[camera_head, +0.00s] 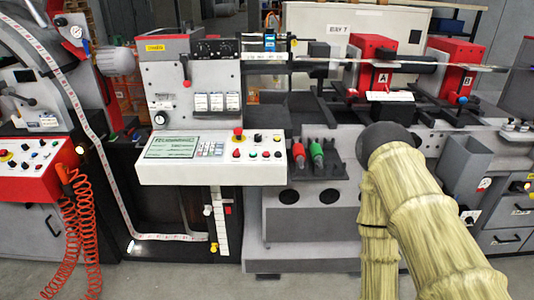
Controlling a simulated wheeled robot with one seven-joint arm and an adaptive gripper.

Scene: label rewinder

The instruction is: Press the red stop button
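A white control panel (212,172) juts from the front of the machine at centre left. On its right part, a raised red button (238,131) stands near the top edge, with a dark knob (258,138) to its right. Labels are too small to read, so I cannot tell which red button is the stop. My straw-coloured arm rises at the lower right, clear of the panel. My gripper's fingers do not show.
A screen (172,146) and keypad (209,150) fill the panel's left part. A red and a green handled tool (317,156) stand right of the panel. Another red control panel (38,164) and coiled orange cables (82,225) are at far left. Grey floor (190,280) lies in front.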

